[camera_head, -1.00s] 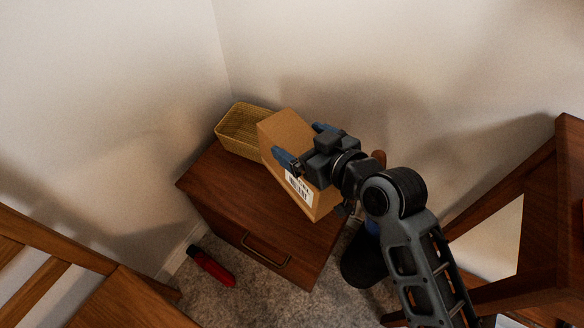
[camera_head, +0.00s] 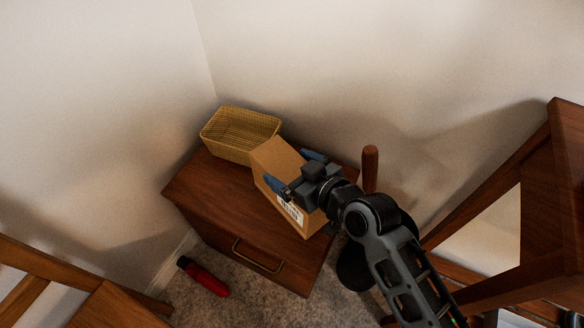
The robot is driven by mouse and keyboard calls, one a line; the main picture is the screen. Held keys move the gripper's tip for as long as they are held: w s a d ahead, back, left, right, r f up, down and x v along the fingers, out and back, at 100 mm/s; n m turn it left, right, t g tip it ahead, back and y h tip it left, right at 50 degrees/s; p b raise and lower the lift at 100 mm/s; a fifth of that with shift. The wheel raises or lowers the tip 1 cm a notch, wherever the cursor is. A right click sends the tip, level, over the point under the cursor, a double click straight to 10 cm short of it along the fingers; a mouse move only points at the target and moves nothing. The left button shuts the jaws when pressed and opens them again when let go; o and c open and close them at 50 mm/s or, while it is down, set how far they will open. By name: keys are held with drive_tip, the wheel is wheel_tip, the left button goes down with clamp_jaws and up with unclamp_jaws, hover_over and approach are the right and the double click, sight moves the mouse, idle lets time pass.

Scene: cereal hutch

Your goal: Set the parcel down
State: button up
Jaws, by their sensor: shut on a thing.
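The parcel is a brown cardboard box (camera_head: 268,160) with a white barcode label on its near side. My gripper (camera_head: 294,170) is shut on the parcel, with its blue fingers at the box's upper part. The parcel is over the right part of a dark wooden cabinet top (camera_head: 212,190). I cannot tell whether its underside touches the cabinet top. Part of the parcel is hidden behind my gripper.
A yellow woven basket (camera_head: 240,133) stands on the cabinet's back left corner, close to the parcel. The cabinet's left front top is clear. A red and black object (camera_head: 205,278) lies on the carpet. Wooden furniture (camera_head: 550,200) stands at the right.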

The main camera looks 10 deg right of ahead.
drive_tip(key=shift+f, duration=0.1)
drive_tip(key=o, duration=1.7)
drive_tip(key=shift+c, duration=0.2)
drive_tip(key=shift+r, duration=0.2)
drive_tip(key=p+v, duration=0.2)
drive_tip(key=v, duration=1)
drive_tip(key=shift+f, duration=0.15)
